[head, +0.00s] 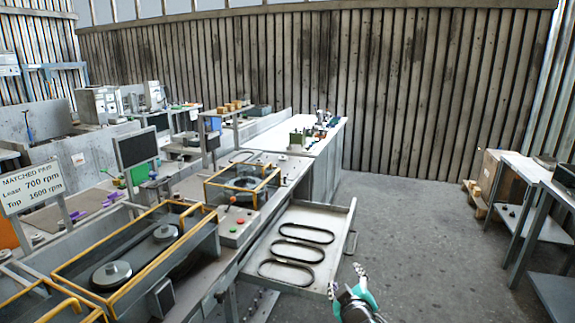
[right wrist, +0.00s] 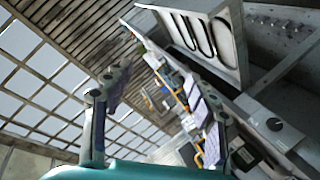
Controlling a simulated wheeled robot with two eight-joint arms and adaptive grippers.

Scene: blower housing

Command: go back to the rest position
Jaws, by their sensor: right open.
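My right gripper (head: 345,281) is at the bottom of the head view, with its fingers apart and nothing between them. It is just in front of and right of the pulled-out drawer (head: 341,213), apart from its handle as far as I can tell. In the right wrist view the open fingers of the right gripper (right wrist: 158,108) also stand empty. The drawer holds three black belts (head: 301,252) lying side by side. The drawer also shows in the right wrist view (right wrist: 238,45). My left gripper does not show.
The bench carries yellow-edged guard boxes (head: 133,252) over pulleys, a control box with buttons (head: 238,226) and a sign reading "MATCHED PAIR" (head: 32,188). Shelving (head: 540,225) stands at the far right. The grey floor (head: 430,240) right of the drawer is clear.

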